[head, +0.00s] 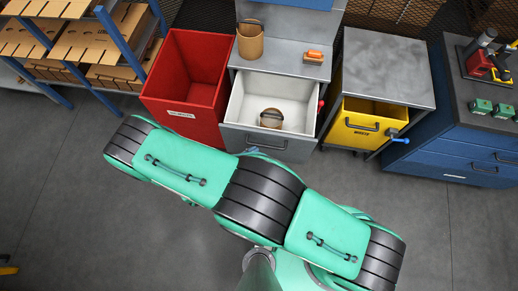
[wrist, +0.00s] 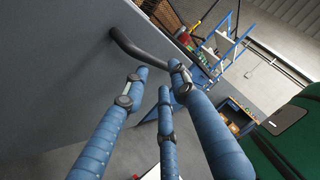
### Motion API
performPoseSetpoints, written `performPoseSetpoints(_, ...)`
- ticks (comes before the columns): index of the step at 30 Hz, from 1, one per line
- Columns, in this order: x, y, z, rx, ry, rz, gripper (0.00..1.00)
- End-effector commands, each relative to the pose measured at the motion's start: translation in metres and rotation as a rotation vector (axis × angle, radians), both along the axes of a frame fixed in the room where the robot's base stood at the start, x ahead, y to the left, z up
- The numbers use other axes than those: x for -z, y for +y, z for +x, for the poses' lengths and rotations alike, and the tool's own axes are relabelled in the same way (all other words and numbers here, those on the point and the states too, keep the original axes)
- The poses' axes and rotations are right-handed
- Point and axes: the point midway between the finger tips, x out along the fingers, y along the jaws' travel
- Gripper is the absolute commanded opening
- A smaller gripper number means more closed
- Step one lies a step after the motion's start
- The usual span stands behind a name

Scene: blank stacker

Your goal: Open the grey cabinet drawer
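The grey cabinet (head: 283,62) stands behind my arm in the head view. Its drawer (head: 240,140) is pulled well out, showing a white interior with a round brown object (head: 271,118) inside. The dark drawer handle (head: 268,145) is on the grey front; in the wrist view the handle (wrist: 127,45) curves out from the grey panel. My gripper (wrist: 158,78) has blue fingers spread apart, so it is open. The right fingertip overlaps the handle's near end; I cannot tell whether they touch. In the head view my arm hides most of the gripper.
A red bin (head: 185,85) stands left of the drawer. A yellow bin (head: 362,125) under a grey top and a blue drawer cabinet (head: 455,160) stand to the right. Floor in front is clear.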

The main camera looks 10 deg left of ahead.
Motion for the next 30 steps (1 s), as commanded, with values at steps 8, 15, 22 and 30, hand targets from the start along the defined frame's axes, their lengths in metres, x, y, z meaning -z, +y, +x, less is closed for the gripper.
performPoseSetpoints(8,0.007,0.033,-0.032,-0.002,0.001,0.002,0.26)
performPoseSetpoints(15,0.011,0.05,-0.05,-0.001,0.0,0.0,0.26)
performPoseSetpoints(22,0.011,0.055,-0.054,0.0,0.001,0.001,0.26)
performPoseSetpoints(30,0.011,0.054,-0.054,0.0,0.001,0.001,0.26)
